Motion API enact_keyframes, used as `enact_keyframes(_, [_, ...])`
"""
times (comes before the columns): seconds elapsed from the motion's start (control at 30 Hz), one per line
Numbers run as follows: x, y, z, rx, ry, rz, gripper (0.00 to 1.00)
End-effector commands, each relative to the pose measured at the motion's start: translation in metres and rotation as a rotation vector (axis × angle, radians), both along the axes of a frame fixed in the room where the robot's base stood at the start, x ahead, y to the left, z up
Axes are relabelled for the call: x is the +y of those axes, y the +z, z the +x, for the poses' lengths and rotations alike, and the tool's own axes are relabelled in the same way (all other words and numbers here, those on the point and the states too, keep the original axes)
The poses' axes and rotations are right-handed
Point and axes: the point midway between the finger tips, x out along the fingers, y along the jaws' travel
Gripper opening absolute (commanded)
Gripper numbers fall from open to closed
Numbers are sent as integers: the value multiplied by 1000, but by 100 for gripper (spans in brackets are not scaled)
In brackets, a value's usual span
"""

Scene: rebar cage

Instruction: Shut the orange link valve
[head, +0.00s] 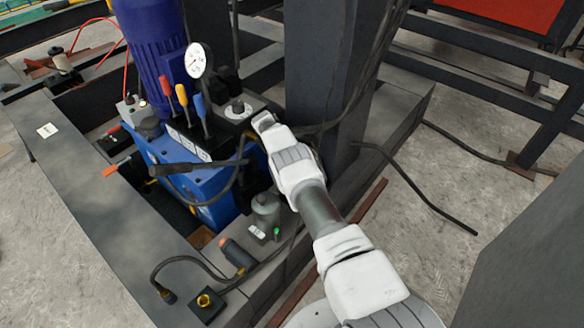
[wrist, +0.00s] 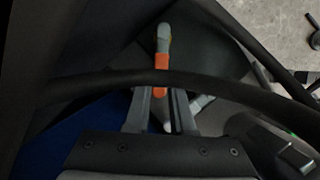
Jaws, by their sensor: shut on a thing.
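The link valve's handle (wrist: 162,61), a grey lever with an orange sleeve, stands at the upper middle of the wrist view. My gripper (wrist: 161,92) is shut on this handle, one finger on each side of it. A black hose crosses in front of the fingertips and hides part of the grip. The valve's body is not clearly seen. In the head view my white arm reaches to the right side of the blue pump unit (head: 183,180); my fingers and the valve handle are hidden there.
The black hose (wrist: 230,82) arches close over my fingers. A dark steel column (head: 325,80) stands just behind my wrist, with cables hanging along it. The pump unit carries a gauge (head: 198,60) and red, yellow and blue levers. Bare concrete floor (head: 400,240) lies to the right.

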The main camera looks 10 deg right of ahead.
Motion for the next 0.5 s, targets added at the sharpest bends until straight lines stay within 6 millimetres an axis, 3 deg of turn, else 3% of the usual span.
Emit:
enact_keyframes(0.37, [-1, 0, 0, 0, -2, -1, 0])
enact_keyframes(0.4, [-1, 0, 0, 0, -2, -1, 24])
enact_keyframes(0.5, [-1, 0, 0, 1, -1, -1, 42])
